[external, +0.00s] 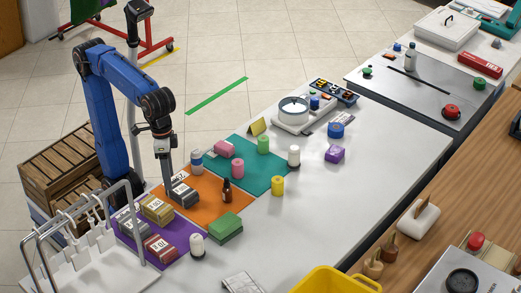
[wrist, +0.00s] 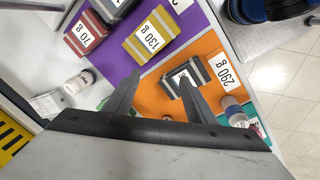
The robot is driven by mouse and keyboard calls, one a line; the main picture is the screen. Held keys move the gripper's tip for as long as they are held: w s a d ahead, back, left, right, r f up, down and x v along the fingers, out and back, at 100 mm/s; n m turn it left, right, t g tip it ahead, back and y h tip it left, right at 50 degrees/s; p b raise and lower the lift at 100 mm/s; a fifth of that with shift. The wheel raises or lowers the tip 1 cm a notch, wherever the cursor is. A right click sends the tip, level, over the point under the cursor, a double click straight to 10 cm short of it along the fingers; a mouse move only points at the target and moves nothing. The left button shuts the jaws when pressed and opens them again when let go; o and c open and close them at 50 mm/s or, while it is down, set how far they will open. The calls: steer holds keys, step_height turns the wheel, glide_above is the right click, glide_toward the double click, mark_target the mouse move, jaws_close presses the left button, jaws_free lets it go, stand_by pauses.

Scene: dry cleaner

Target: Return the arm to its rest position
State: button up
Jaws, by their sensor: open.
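My blue arm (external: 99,100) reaches forward and bends down over the white counter. My gripper (external: 170,188) points down at the orange mat (external: 207,211), near a dark grey block with a white label (external: 184,196). In the wrist view my gripper (wrist: 159,78) has its two fingers wide apart, with nothing held between them. The right fingertip overlaps the edge of the grey block (wrist: 196,72) in that view; I cannot tell whether they touch. The block rests on the orange mat (wrist: 147,97).
The purple mat (external: 186,237) bears several labelled blocks, including a yellow one (external: 157,209) and a red one (external: 160,247). A grey rack (external: 83,225) stands close left. Bottles and spools stand on the teal mat (external: 270,183) and around it. The counter's right part (external: 385,150) is clear.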

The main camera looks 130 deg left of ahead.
steer(key=s+a+f+m+t, duration=0.1)
steer(key=s+a+f+m, duration=0.15)
steer(key=s+f, duration=0.5)
steer(key=s+a+f+m, duration=0.25)
steer(key=s+f, duration=0.25)
steer(key=s, duration=0.5)
step_height(320, 180, down, 7)
steer(key=s+a+m+t, duration=0.1)
steer(key=a+m+t, duration=0.1)
steer(key=a+m, duration=0.1)
steer(key=shift+r+m+y, duration=0.2)
steer(key=shift+m+y, duration=0.1)
steer(key=shift+y, duration=0.1)
